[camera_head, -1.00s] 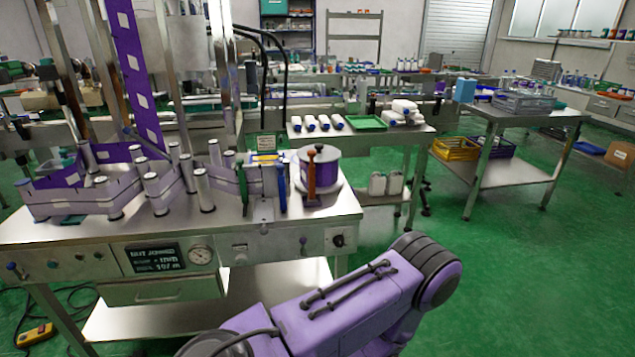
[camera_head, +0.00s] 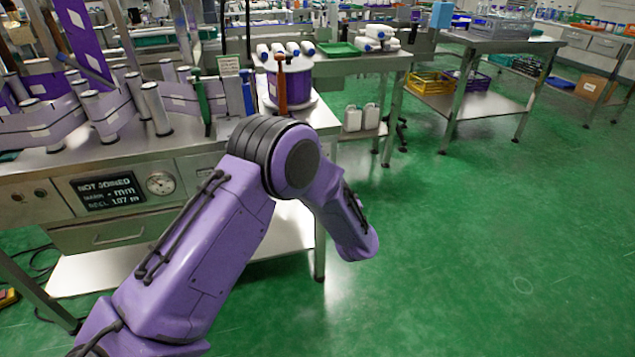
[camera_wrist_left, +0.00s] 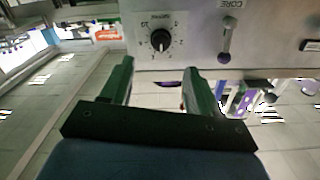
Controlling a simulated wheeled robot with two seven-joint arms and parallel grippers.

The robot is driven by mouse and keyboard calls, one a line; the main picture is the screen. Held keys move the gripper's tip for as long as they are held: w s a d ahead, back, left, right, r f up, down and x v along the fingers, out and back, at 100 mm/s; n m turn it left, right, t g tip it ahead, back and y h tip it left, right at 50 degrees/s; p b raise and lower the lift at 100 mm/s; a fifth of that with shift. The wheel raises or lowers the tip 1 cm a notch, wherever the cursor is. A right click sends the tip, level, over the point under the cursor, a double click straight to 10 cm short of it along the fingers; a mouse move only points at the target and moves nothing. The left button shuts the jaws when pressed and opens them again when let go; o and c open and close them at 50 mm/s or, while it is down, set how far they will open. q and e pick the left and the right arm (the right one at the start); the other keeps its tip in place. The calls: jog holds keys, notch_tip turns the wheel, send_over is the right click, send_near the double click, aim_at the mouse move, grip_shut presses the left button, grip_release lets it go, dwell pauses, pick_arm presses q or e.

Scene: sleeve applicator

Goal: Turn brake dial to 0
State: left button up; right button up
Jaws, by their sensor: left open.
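The brake dial (camera_wrist_left: 160,40) is a round black knob on a pale scale with numbers, set in the grey metal panel in the left wrist view. The label and numbers look upside down there. Its pointer setting is too small to read surely. My left gripper (camera_wrist_left: 158,75) is open, with two green fingers either side of the dial's line and the dial ahead, apart from them. In the head view my purple left arm covers the panel area where the dial was, and the gripper is hidden. My right gripper is in no view.
A lever marked CORE (camera_wrist_left: 228,38) sits beside the dial on the panel. The bench (camera_head: 110,156) carries rollers, a purple spool (camera_head: 301,89) and a display (camera_head: 107,190) reading NOT JOINED. Green floor (camera_head: 480,220) to the right is clear.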

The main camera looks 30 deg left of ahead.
pick_arm(q)
jog(key=x, duration=1)
jog(key=shift+a+r, duration=0.2)
jog(key=shift+a, duration=0.05)
jog(key=shift+w, duration=0.1)
jog(key=c, duration=1)
